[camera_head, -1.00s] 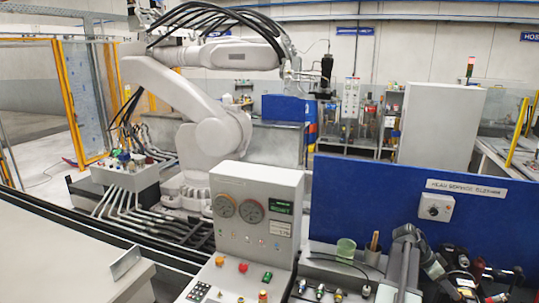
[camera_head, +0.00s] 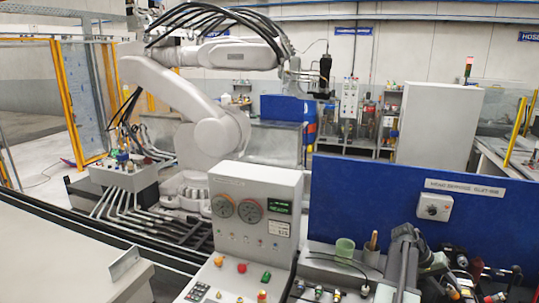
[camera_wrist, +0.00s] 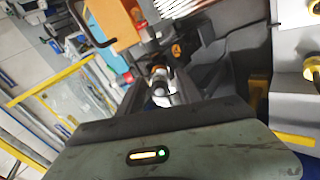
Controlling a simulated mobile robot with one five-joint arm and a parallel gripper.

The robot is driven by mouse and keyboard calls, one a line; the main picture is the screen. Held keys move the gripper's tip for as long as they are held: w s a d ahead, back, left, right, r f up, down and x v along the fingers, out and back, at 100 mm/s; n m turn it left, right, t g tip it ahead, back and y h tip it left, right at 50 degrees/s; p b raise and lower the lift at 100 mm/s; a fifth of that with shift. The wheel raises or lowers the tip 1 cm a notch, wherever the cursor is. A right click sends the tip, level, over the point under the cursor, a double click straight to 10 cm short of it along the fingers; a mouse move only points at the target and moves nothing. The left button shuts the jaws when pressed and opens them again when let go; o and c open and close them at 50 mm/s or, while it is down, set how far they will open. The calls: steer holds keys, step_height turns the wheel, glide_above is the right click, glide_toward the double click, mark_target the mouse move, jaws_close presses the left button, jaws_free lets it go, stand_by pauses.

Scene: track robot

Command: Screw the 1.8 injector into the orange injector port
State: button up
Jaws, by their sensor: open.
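My gripper (camera_wrist: 160,88) is open in the wrist view, its dark fingers reaching away from the grey gripper body. A small silver round part (camera_wrist: 160,92) shows between the fingers; I cannot tell whether it touches them. In the head view several small fittings with coloured bands (camera_head: 319,292) stand on the bench at the bottom centre. I cannot tell which one is the 1.8 injector. A grey block with coloured ports (camera_head: 124,172) and pipes stands at the left; the orange port cannot be picked out with certainty.
A control panel with gauges (camera_head: 254,222) stands at the centre front. A blue partition (camera_head: 375,205) stands behind the bench. A green cup (camera_head: 345,250) and cluttered tools (camera_head: 470,280) are near my arm. A large grey robot arm (camera_head: 185,95) stands behind.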

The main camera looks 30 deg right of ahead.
steer(key=n, duration=0.3)
stand_by(0.5)
jaws_close()
steer(key=m, duration=1.2)
